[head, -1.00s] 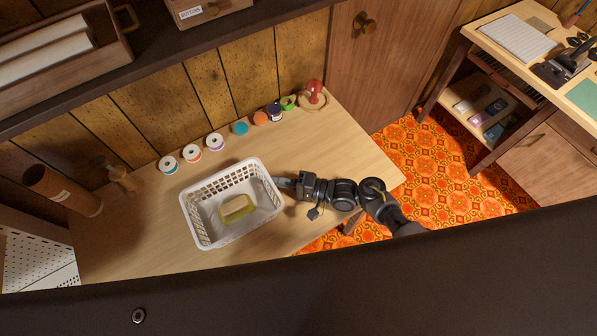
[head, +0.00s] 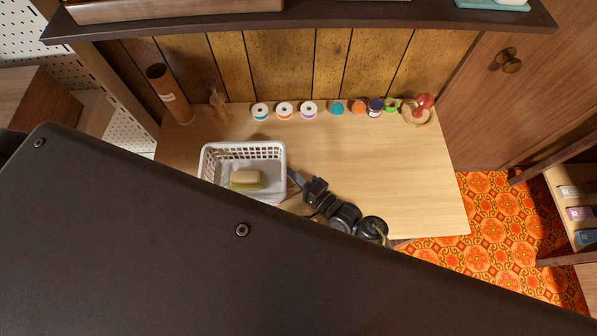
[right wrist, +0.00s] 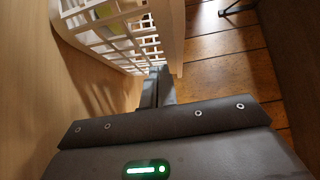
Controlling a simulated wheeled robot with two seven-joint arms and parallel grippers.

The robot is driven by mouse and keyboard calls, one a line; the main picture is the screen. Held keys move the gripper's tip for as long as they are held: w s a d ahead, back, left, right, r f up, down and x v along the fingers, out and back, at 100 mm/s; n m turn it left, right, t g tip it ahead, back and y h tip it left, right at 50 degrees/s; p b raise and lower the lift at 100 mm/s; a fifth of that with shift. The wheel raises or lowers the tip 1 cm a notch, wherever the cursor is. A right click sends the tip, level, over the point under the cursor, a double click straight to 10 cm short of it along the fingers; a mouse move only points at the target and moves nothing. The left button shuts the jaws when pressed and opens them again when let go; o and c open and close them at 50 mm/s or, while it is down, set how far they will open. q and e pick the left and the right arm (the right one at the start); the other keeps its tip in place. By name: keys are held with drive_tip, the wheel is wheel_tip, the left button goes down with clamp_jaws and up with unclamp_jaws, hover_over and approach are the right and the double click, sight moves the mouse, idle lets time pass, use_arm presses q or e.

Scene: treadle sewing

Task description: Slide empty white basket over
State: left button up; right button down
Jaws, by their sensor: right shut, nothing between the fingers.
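The white basket (head: 209,160) stands upright on the wooden table, left of centre in the head view. It is not empty: a yellow-green block with a pale top (head: 245,179) lies inside. My dark body hides its lower left part. My right gripper (head: 293,177) is shut and empty, its fingertips right beside the basket's right wall. In the right wrist view the shut fingers (right wrist: 157,86) are close to the lattice wall of the basket (right wrist: 140,35); I cannot tell whether they touch it. My left gripper is not in view.
Several thread spools (head: 309,108) line the table's back edge, with a red pincushion-like object (head: 424,102) at the right end. A brown tube (head: 170,95) and a wooden stand (head: 219,106) are at the back left. The table top (head: 400,170) right of the gripper is clear.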

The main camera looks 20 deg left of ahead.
drive_tip(key=shift+w+d, duration=0.15)
drive_tip(key=shift+d, duration=0.2)
drive_tip(key=d, duration=0.4)
drive_tip(key=shift+w+d+f+p, duration=0.15)
drive_tip(key=shift+w+d+p, duration=0.1)
drive_tip(key=shift+w+p, duration=0.1)
drive_tip(key=b+v, duration=0.1)
drive_tip(key=v, duration=0.7)
drive_tip(key=shift+s+d, duration=0.1)
drive_tip(key=shift+d, duration=0.1)
drive_tip(key=shift+s, duration=0.1)
